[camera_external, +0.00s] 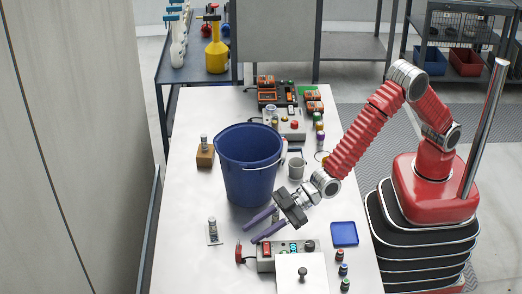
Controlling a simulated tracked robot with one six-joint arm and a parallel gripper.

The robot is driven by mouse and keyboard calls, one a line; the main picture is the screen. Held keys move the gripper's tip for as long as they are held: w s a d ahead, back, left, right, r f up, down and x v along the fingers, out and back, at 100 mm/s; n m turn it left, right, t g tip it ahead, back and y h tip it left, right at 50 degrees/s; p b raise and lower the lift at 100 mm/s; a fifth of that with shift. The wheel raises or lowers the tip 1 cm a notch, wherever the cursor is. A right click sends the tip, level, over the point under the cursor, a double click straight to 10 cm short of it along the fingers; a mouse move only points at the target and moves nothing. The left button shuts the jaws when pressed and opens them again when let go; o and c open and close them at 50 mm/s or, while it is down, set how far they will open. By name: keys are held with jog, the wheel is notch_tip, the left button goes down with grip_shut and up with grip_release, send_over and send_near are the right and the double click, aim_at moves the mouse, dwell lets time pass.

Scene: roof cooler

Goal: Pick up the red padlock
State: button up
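A small red item (239,251) is at the left end of a grey control box (266,264) near the front of the table. It may be the red padlock, but it is too small for me to be sure. My gripper (251,233) has two purple fingers spread apart with nothing visible between them. It points down and left, just behind the control box and in front of the blue bucket. The red item lies a little left of and nearer the camera than the fingertips. I cannot tell the gripper's exact height.
The blue bucket (249,170) stands close behind my gripper. A white plate with a knob (302,273) is at the front, and a blue tray (344,234) is to the right. The table's left front is mostly clear.

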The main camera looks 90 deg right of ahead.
aim_at(238, 249)
jog(key=shift+x, duration=1.75)
grip_shut()
